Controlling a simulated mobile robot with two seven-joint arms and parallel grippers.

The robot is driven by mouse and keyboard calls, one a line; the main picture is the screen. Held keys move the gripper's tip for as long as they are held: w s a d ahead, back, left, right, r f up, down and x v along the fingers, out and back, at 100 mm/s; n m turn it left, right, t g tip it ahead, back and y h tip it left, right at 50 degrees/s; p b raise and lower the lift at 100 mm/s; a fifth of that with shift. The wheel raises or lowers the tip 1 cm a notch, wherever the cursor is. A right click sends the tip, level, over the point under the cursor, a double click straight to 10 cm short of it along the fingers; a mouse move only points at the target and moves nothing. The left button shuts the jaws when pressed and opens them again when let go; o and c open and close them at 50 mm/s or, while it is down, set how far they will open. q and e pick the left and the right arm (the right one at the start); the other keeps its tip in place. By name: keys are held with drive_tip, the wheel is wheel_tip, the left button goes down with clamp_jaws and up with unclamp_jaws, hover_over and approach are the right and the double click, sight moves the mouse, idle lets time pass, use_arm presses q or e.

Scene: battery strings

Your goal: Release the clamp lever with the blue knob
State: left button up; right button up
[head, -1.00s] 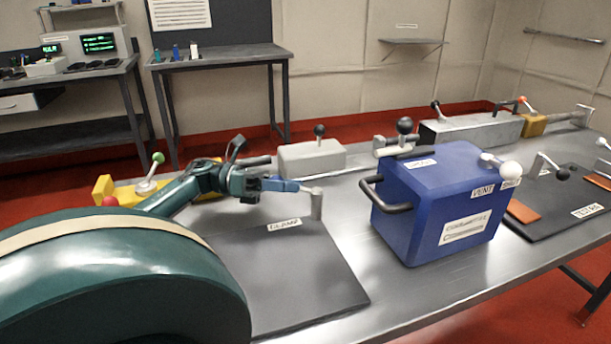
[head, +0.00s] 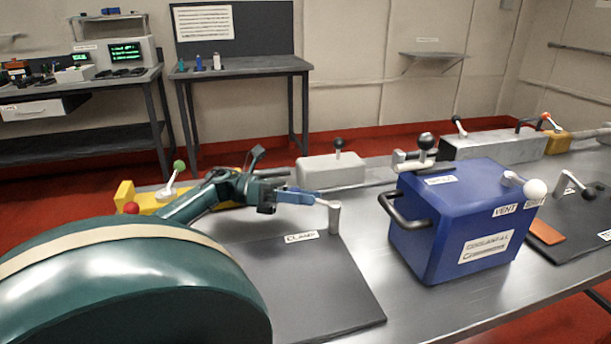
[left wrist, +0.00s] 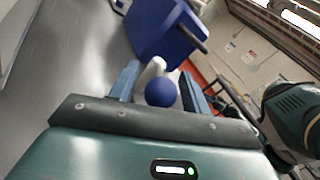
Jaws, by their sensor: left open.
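The clamp lever (head: 334,217) is a short grey post with a thin arm, standing on the dark plate labelled CLAMP. Its arm points left towards my left gripper (head: 296,197). In the left wrist view the blue knob (left wrist: 161,92) shows between the two blue fingers of my open left gripper (left wrist: 160,84), with the pale lever arm just beyond it. I cannot tell whether a finger touches the knob. In the head view the fingers hide the knob. My right gripper is not in view.
A blue box (head: 455,220) with a black handle and a white-knobbed lever stands right of the plate (head: 320,280). Behind are a pale block (head: 330,170) with a black-knobbed lever and a yellow fixture (head: 150,201) with a green-knobbed lever. The plate's front is clear.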

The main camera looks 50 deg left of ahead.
use_arm(q)
drive_tip(key=v, duration=0.7)
drive_tip(key=shift+s, duration=0.1)
drive_tip(key=shift+c, duration=0.5)
